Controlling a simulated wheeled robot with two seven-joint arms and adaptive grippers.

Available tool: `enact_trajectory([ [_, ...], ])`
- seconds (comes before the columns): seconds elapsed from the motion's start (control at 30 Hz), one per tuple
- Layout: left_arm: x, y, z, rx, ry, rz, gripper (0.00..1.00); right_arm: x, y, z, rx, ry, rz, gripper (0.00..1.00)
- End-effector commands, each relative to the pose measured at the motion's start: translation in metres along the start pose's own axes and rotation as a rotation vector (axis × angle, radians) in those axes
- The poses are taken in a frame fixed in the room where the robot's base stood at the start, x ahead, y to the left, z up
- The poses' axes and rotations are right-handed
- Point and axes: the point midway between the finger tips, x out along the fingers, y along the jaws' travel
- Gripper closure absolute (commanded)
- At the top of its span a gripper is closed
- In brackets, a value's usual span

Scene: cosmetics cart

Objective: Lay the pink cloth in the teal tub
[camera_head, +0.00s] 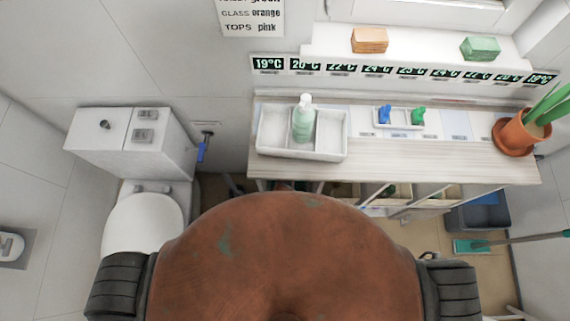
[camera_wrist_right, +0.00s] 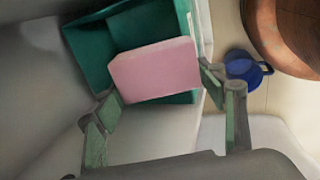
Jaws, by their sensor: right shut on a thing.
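The pink cloth (camera_wrist_right: 155,70) shows in the right wrist view as a thick folded block. My right gripper (camera_wrist_right: 160,87) is shut on it, with one finger at each side. The teal tub (camera_wrist_right: 84,50) is beyond the cloth in that view, its open inside facing the camera. The cloth overlaps part of the tub and hides its lower right portion. I cannot tell how high the cloth is above the tub floor. Neither cloth nor tub can be made out in the head view. My left gripper is not in view.
A blue mug (camera_wrist_right: 243,67) is right of the right gripper. In the head view, a counter (camera_head: 400,170) holds a white divided tray (camera_head: 330,150) with a green pump bottle (camera_head: 303,122) and a potted plant (camera_head: 515,135). A toilet (camera_head: 143,220) stands left; a dark bin (camera_head: 480,215) is right.

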Motion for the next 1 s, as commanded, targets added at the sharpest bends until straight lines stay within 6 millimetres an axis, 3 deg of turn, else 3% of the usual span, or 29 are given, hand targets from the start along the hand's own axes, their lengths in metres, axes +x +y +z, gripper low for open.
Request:
enact_trajectory([
  [0.13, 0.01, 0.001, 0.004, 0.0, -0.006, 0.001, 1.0, 0.016, 0.038, -0.001, 0.001, 0.001, 0.003, 0.58],
  [0.3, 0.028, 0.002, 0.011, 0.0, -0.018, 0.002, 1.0, 0.064, 0.031, 0.001, -0.001, -0.003, -0.004, 0.58],
  [0.4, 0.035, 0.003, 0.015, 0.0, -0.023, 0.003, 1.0, 0.082, 0.032, 0.0, -0.001, -0.001, -0.003, 0.58],
  [0.67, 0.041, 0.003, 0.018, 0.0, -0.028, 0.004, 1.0, 0.101, 0.033, 0.0, 0.0, 0.0, -0.002, 0.58],
  [0.8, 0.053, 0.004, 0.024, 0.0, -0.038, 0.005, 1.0, 0.127, 0.031, 0.0, 0.0, -0.001, -0.003, 0.58],
  [1.0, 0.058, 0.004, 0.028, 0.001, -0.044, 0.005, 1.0, 0.124, 0.043, -0.003, 0.003, 0.004, -0.195, 0.58],
])
